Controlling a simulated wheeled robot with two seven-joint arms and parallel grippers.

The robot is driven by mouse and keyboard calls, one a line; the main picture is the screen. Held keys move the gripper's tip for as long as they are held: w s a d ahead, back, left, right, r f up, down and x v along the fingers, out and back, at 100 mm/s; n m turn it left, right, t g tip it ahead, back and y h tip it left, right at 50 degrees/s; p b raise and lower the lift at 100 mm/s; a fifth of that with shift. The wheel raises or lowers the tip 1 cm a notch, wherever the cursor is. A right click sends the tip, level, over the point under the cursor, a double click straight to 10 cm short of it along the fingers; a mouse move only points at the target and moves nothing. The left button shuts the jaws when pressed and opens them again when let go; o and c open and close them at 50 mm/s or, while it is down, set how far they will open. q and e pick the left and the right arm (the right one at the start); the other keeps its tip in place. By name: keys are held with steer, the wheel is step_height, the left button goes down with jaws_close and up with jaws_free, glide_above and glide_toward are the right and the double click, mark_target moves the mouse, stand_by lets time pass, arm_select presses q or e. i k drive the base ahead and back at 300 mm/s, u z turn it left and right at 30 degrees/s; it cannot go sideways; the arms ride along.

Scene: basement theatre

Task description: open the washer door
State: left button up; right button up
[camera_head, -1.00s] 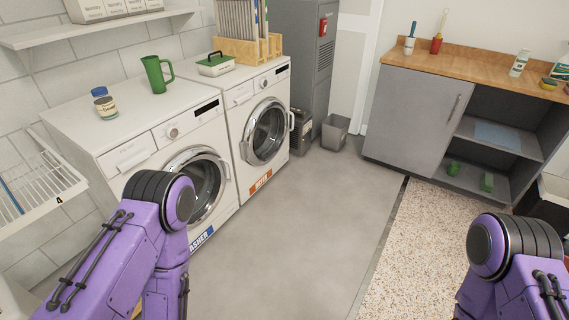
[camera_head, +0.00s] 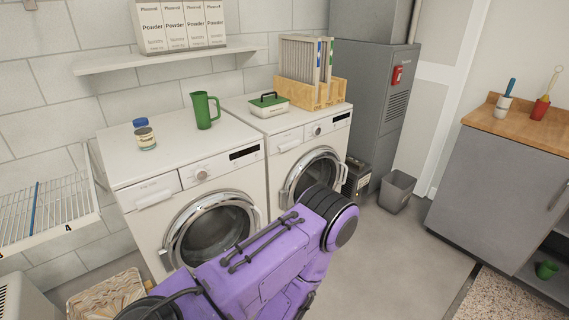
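The washer (camera_head: 150,175) is the left of two white front-loading machines against the tiled wall. Its round washer door (camera_head: 209,232), with a chrome rim and dark glass, looks shut. A purple arm of mine crosses in front of the lower parts of both machines and hides the washer's lower right front. The other machine (camera_head: 262,150) stands to the right, its round door (camera_head: 313,172) also looking shut and partly hidden by my arm. Neither gripper is in view, so I cannot see their fingers.
A wire rack (camera_head: 50,215) and a basket (camera_head: 108,295) are at left. A grey bin (camera_head: 397,190) and a cabinet (camera_head: 495,190) are at right. Floor shows between.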

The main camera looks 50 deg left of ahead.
mark_target(172, 257)
steer(key=u, duration=0.25)
steer(key=i, duration=0.8)
steer(key=u, duration=1.1)
steer(key=i, duration=0.5)
steer(key=u, duration=0.45)
